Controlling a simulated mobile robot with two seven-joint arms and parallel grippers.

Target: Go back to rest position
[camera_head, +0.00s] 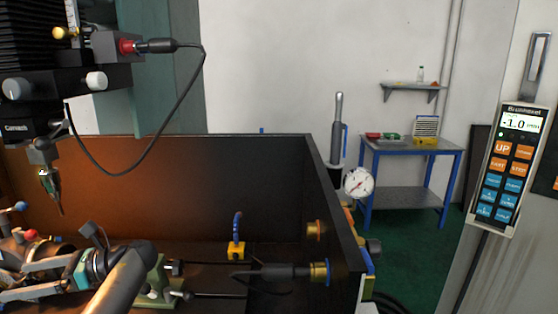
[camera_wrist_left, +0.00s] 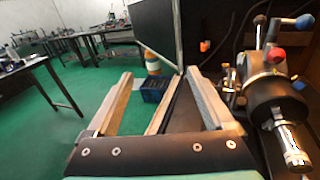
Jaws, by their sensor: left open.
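My left gripper (camera_head: 17,280) is at the lower left of the head view, with its two pale fingers apart and pointing left. It also shows in the left wrist view (camera_wrist_left: 160,73), where the fingers stand wide apart with nothing between them. The chuck unit (camera_wrist_left: 275,95), a dark round body with red and blue ball handles, is right of the fingers and apart from them in that view. In the head view, its red ball (camera_head: 30,234) shows just behind my gripper, and much of the unit is hidden. My right gripper is not in view.
A dark machine head (camera_head: 60,85) with a hanging cable is above left. A dark enclosure wall (camera_head: 335,210) bounds the right side. A green fixture (camera_head: 158,283) and a yellow block (camera_head: 235,250) with a blue hose are inside. Green floor (camera_wrist_left: 65,125) is open beyond the fingers.

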